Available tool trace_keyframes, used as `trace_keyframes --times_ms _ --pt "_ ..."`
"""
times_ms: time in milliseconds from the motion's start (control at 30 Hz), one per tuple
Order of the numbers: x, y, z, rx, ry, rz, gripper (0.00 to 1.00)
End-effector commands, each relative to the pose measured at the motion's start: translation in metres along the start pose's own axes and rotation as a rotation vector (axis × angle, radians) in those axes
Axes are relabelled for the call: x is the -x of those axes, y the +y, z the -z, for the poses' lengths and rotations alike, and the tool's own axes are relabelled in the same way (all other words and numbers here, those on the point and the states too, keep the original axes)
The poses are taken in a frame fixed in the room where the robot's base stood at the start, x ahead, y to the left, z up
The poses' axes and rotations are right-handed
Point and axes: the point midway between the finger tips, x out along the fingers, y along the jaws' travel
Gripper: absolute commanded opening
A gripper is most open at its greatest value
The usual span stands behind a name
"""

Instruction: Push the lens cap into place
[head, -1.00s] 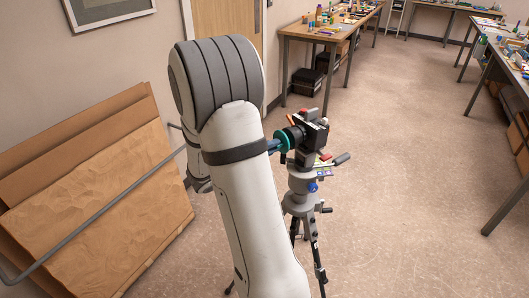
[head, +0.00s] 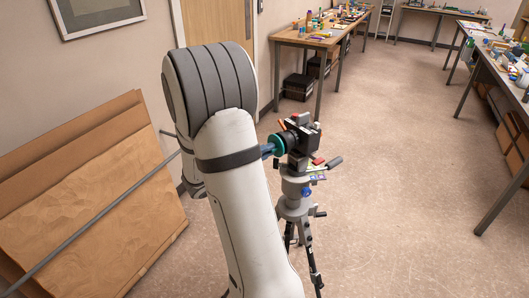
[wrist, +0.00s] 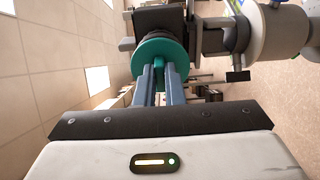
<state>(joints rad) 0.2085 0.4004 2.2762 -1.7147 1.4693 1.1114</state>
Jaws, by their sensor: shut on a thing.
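The lens cap is a teal disc with a raised tab (wrist: 151,53). It also shows in the head view (head: 278,145). My gripper (wrist: 158,72) is shut on the cap's tab, with one blue-grey finger on each side. The black camera (head: 303,133) is mounted on a grey tripod (head: 294,192), with its lens towards my gripper. The cap is at the front of the lens, roughly facing it. In the wrist view the camera (wrist: 158,18) is behind the cap. Whether the cap is fully seated cannot be told.
Brown boards (head: 90,200) lean on the left wall. A cluttered workbench (head: 310,38) stands behind, and another (head: 500,60) along the right. The floor right of the tripod is clear.

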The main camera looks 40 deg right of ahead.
Motion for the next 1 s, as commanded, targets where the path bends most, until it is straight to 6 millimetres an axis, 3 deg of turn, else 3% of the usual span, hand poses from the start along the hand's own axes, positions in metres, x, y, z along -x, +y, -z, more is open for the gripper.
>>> trace_keyframes --times_ms 467,500,800,1000 --pt "-0.0095 -0.0002 0.0003 -0.001 0.0 0.0 0.0" --pt "-0.0099 0.0 0.0004 -0.001 0.001 0.0 0.1" --pt "-0.0095 0.0 0.0004 0.0 0.001 0.0 0.34" --pt "-0.0095 -0.0001 0.0003 0.0 0.001 0.0 0.38"
